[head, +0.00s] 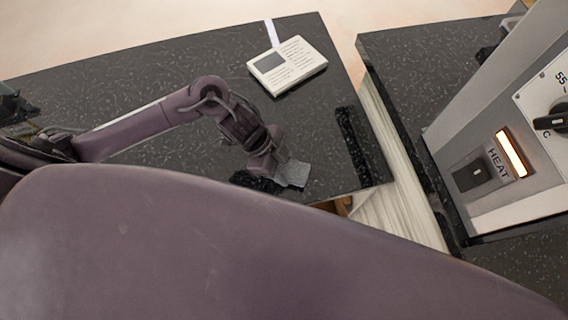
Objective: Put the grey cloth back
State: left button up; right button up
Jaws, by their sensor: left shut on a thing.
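The grey cloth (293,174) is a small light grey piece at the tip of my left gripper (280,168). My left gripper is shut on the cloth, low over the front part of the dark speckled counter (200,78), near its front right corner. I cannot tell whether the cloth touches the counter. The fingertips are mostly hidden by the gripper body and the cloth. My right gripper is not in view.
A white box with a grey panel (288,66) lies at the counter's back right. A dark strip (352,145) lies near the right edge. Across a gap stands a metal appliance with a HEAT switch (470,175). The counter's middle back is clear.

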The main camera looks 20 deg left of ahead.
pick_arm(q)
jog(key=shift+f, duration=0.15)
jog(key=o, duration=1)
jog(key=shift+c, duration=0.2)
jog(key=shift+p+v, duration=2.25)
jog(key=shift+v, duration=1.75)
